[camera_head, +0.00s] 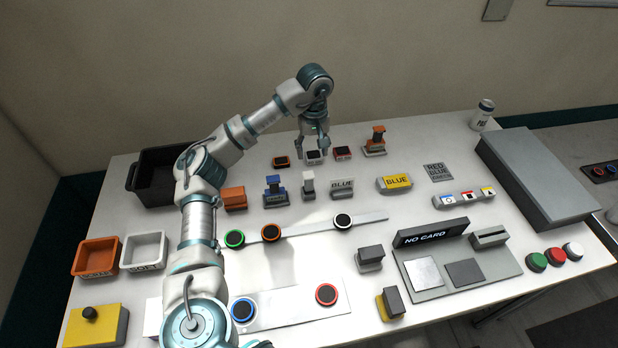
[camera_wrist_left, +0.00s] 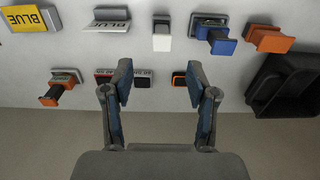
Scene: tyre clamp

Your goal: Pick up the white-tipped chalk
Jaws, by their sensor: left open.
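I cannot clearly make out a chalk stick; the closest match is a small upright white-topped piece (camera_head: 308,185) in the middle row, which also shows in the left wrist view (camera_wrist_left: 162,38). My left gripper (camera_head: 313,151) is behind that piece, pointing down over a back row of small dark pads. In the wrist view its fingers (camera_wrist_left: 159,78) are spread apart with nothing gripped. A pale-edged pad (camera_head: 314,157) lies below the fingers, partly hidden by them. My right gripper is in neither view.
An orange-rimmed pad (camera_head: 282,161) and a red-rimmed pad (camera_head: 342,152) flank the gripper. A blue stamp (camera_head: 275,191) and an orange block (camera_head: 234,198) stand left of the white-topped piece. A black bin (camera_head: 139,180) is at the back left.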

